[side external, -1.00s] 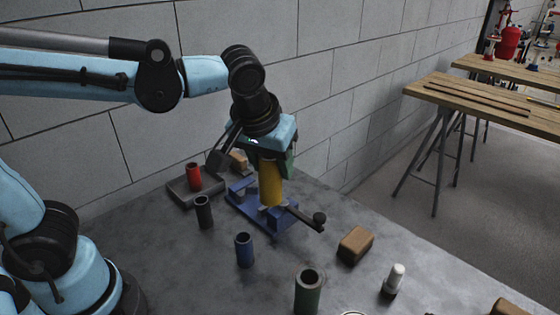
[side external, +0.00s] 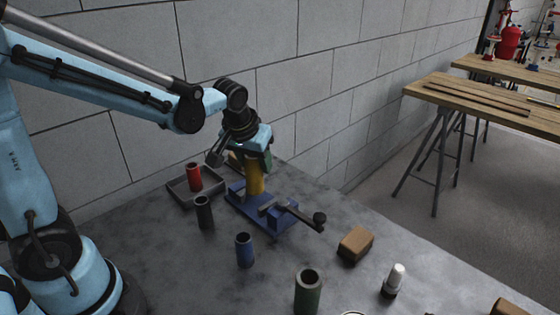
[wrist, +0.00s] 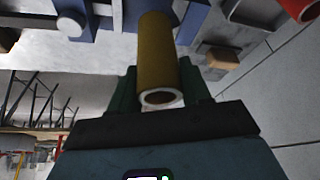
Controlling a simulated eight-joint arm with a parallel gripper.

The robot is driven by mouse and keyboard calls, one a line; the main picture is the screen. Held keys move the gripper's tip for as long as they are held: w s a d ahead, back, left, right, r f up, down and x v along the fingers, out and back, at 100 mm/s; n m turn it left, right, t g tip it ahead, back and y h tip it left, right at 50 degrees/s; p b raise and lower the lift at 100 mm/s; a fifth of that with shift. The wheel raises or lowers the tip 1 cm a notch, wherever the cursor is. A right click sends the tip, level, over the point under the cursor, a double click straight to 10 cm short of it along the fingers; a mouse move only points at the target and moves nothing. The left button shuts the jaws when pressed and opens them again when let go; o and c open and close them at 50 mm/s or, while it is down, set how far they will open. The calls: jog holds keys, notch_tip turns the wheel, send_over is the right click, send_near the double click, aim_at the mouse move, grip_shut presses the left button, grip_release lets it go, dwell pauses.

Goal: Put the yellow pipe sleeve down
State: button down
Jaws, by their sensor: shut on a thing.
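The yellow pipe sleeve (side external: 254,178) is upright in my gripper (side external: 260,160) at the blue vise (side external: 262,217). Its lower end shows by the vise's rear part, and I cannot tell whether it rests on anything. In the wrist view, the yellow sleeve (wrist: 157,55) lies between the two green fingers of my gripper (wrist: 160,88), with its open pale-rimmed end toward the camera. Its far end is close to blue vise parts (wrist: 190,22). The fingers are shut on it.
A grey tray (side external: 212,186) with a red sleeve (side external: 193,177) is left of the vise. A black sleeve (side external: 204,213), blue sleeve (side external: 244,250), green sleeve (side external: 308,292), brown block (side external: 355,244) and white-capped bottle (side external: 393,281) stand nearer. The vise handle (side external: 305,220) sticks out right.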

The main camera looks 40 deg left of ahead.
jog(key=shift+f, duration=1.7)
jog(key=shift+f, duration=0.15)
jog(key=c, duration=0.5)
grip_release()
jog(key=v, duration=1.2)
jog(key=m+t+h, duration=0.2)
jog(key=m+t, duration=0.1)
jog(key=m, duration=0.1)
send_near(256, 173)
jog(key=s+d+f, duration=0.2)
jog(key=s, duration=0.1)
jog(key=shift+s+d+f, duration=0.15)
jog(key=shift+f, duration=0.1)
